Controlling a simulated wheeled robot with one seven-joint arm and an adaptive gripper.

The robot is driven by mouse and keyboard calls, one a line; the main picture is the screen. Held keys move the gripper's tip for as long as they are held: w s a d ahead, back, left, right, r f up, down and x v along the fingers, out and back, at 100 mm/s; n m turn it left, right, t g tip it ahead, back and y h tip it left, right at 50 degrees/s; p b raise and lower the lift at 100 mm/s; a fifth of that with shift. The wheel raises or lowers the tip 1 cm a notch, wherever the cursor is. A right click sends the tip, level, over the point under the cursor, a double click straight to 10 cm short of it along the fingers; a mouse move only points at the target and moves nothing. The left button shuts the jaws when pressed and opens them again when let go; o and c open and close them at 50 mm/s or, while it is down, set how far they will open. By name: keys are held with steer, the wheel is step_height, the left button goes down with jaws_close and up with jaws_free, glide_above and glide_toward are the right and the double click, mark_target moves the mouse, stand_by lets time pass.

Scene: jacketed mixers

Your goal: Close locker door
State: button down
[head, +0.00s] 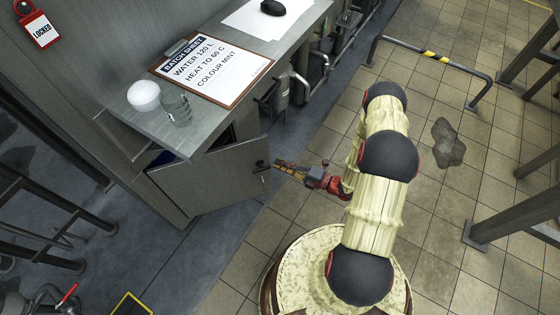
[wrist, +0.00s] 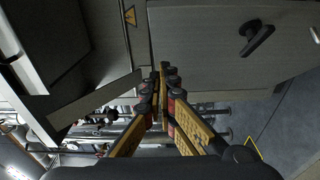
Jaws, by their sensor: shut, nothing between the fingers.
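The grey locker door (head: 213,178) hangs ajar below the metal worktop in the head view, with a dark gap along its top edge into the locker. A small black handle (head: 261,165) sits near its free edge. In the wrist view the door (wrist: 205,50) fills the upper right, with its black handle (wrist: 257,37). My gripper (head: 277,164) is shut and empty, its fingertips close to the door's free edge by the handle. In the wrist view my gripper (wrist: 162,70) points at the door's edge; I cannot tell whether it touches.
Pipes and valves (head: 305,80) stand right of the locker. A dark railing (head: 40,215) is at left. Tiled floor (head: 240,230) is clear in front.

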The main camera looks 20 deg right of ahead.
mark_target(249, 144)
steer(key=shift+w+a+b, duration=0.5)
steer(key=shift+w+a, duration=0.35)
steer(key=shift+w, duration=0.75)
steer(key=shift+w+a+b, duration=0.5)
steer(key=shift+w+a, duration=0.4)
steer(key=shift+w, duration=0.75)
steer(key=shift+w+a+b, duration=0.5)
steer(key=shift+w+a, duration=0.35)
steer(key=shift+w, duration=0.75)
steer(key=shift+d, duration=0.1)
